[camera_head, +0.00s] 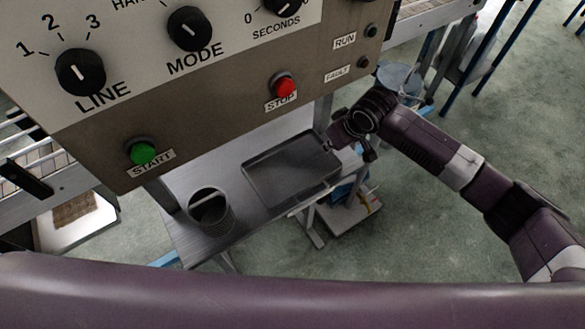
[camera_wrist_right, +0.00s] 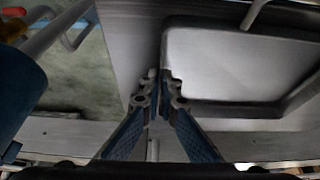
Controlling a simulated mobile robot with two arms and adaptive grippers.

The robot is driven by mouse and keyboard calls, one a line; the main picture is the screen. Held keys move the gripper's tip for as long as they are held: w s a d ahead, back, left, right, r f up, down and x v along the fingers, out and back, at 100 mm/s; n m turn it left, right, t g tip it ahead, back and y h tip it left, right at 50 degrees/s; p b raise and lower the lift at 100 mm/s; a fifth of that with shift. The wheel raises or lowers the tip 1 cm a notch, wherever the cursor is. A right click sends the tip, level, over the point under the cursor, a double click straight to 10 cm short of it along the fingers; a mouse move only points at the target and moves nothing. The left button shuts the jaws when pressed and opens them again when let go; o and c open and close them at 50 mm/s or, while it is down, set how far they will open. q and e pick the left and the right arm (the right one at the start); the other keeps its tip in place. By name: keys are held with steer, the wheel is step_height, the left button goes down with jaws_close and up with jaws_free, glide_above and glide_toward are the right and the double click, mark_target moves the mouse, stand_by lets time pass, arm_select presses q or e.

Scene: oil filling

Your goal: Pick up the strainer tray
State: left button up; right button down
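The strainer tray (camera_head: 262,180) is a shallow, dark grey rectangular tray lying on the metal table, below the control panel. My right gripper (camera_head: 331,141) is at its right side. In the right wrist view the fingers (camera_wrist_right: 159,78) are nearly together at the left wall of the tray (camera_wrist_right: 235,62). One finger is on the inner side of the rim and the other outside it, so they look closed on the rim. The exact contact is hard to see. The left gripper is out of view.
A metal pot (camera_head: 213,218) stands on the table (camera_head: 262,213) left of the tray. The control panel (camera_head: 205,85), with knobs and buttons, overhangs the table's back. A low cart (camera_head: 345,213) stands below at the right. Open floor (camera_head: 440,240) lies to the right.

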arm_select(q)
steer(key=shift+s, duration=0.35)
arm_select(e)
steer(key=shift+r, duration=0.1)
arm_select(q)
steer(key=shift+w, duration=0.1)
